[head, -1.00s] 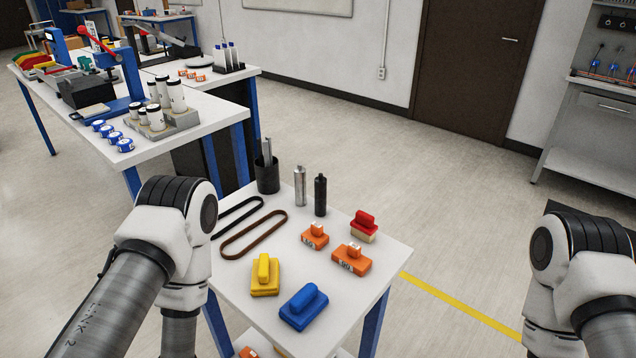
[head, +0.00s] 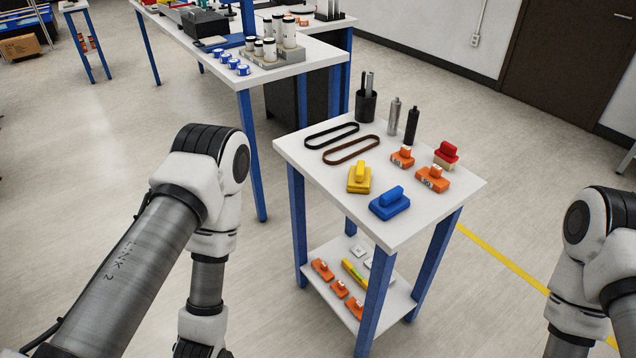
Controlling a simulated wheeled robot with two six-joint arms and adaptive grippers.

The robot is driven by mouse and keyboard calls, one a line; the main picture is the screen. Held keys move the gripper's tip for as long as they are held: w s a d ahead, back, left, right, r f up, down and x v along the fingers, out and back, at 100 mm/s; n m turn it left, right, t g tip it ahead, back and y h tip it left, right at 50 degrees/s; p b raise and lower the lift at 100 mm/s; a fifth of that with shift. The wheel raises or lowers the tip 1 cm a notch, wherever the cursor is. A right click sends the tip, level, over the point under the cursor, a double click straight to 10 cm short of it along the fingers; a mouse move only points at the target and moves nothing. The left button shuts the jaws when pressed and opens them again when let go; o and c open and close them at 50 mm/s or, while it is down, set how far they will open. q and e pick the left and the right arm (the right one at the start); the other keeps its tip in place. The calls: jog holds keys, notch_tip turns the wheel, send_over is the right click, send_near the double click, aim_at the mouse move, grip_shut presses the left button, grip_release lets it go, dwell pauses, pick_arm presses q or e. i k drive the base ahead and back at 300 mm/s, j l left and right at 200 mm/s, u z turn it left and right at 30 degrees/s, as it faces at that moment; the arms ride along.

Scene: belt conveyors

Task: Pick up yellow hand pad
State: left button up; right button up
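The yellow hand pad (head: 359,178) lies on the white top of the small blue-legged table (head: 303,163), near its front left part. It has a raised grip on a flat base. The blue hand pad (head: 389,203) lies just to its right and nearer to me. My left arm comes down at the left, apart from the table, and its gripper is out of frame below. My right arm stands at the right edge, and its gripper is also out of frame. Nothing covers the yellow pad.
Two belts, black (head: 331,134) and brown (head: 350,149), lie behind the yellow pad. Orange blocks (head: 432,179), a red-topped block (head: 446,154), two cylinders and a black cup (head: 366,105) share the tabletop. A lower shelf (head: 336,291) holds several items. Floor left of the table is clear.

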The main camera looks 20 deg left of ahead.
aim_at(359, 175)
jog(key=i+l+u, duration=0.15)
jog(key=u, duration=0.3)
jog(key=i+l+u, duration=0.1)
jog(key=l+u, duration=0.35)
jog(key=i+l+u, duration=0.1)
jog(key=l+u, duration=0.2)
jog(key=u, duration=0.15)
jog(key=l+u, duration=0.45)
jog(key=j, duration=0.1)
